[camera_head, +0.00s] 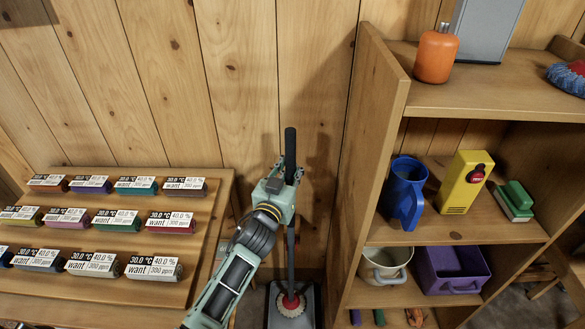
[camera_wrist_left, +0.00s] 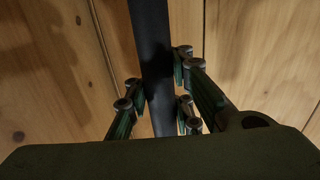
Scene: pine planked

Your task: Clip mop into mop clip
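The mop has a dark upright handle (camera_head: 290,148) and a red and white head (camera_head: 291,306) low down between the table and the shelf unit. My left gripper (camera_head: 290,172) is at the upper part of the handle. In the left wrist view the handle (camera_wrist_left: 152,45) runs between the fingers of my left gripper (camera_wrist_left: 160,90), with the pads close against both sides, so it looks shut on the handle. I cannot make out the mop clip; the gripper may hide it. My right gripper is not in view.
A wooden shelf unit (camera_head: 380,110) stands close on the right, holding a blue jug (camera_head: 405,190), a yellow box (camera_head: 463,182) and a purple bin (camera_head: 450,268). The plank wall is behind the mop.

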